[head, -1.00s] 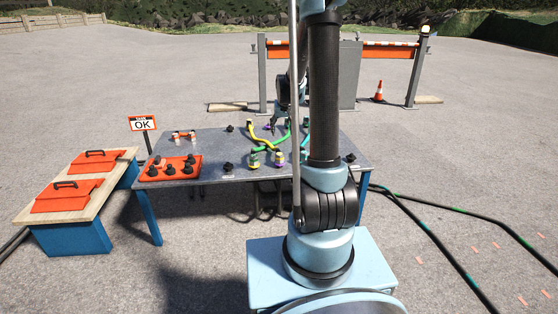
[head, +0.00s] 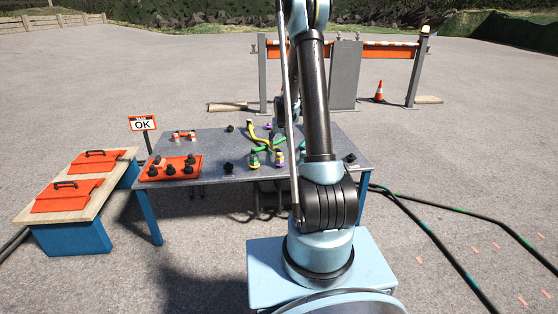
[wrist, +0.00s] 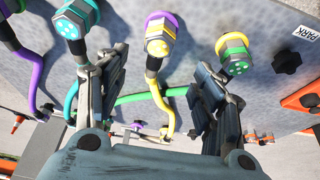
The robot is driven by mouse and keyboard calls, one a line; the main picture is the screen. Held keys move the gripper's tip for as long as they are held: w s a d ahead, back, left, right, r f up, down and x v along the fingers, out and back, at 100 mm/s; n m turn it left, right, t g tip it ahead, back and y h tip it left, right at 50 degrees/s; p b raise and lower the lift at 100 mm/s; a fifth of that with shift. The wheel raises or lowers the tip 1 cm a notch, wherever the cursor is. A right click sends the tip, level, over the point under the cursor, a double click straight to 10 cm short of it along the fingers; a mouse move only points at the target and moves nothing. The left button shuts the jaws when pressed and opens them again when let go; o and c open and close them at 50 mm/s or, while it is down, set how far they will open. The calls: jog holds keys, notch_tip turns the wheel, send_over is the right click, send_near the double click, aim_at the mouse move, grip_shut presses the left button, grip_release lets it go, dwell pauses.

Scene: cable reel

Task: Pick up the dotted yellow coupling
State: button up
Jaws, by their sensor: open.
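The yellow coupling (wrist: 158,42), with pale dots on its face and a purple ring, is at the top middle of the wrist view, joined to a yellow cable. In the head view it (head: 279,159) stands near the table's front edge. My gripper (wrist: 155,78) is open and empty. Its fingers are spread left and right of the yellow coupling's line, with the coupling ahead, seemingly apart from them. A dotted cyan coupling (wrist: 74,20) is beyond the left finger. A green-faced coupling with a yellow ring (wrist: 236,56) is beyond the right finger.
The grey table (head: 215,145) carries crossing cables, black knobs and an orange block (head: 170,167) with black knobs. A green cable (wrist: 140,98) crosses between my fingers. Wooden bench with orange lids (head: 75,185) stands left. A barrier (head: 385,50) is behind.

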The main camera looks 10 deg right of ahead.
aim_at(279, 153)
jog(key=shift+x, duration=5.4)
jog(key=shift+w+d, duration=0.1)
jog(key=shift+d, duration=0.05)
jog(key=c, duration=1.3)
jog(key=shift+o, duration=0.2)
jog(key=shift+r, duration=0.1)
notch_tip(279, 153, up, 12)
jog(key=shift+r, duration=0.1)
jog(key=a, duration=1.4)
jog(key=shift+f, duration=0.35)
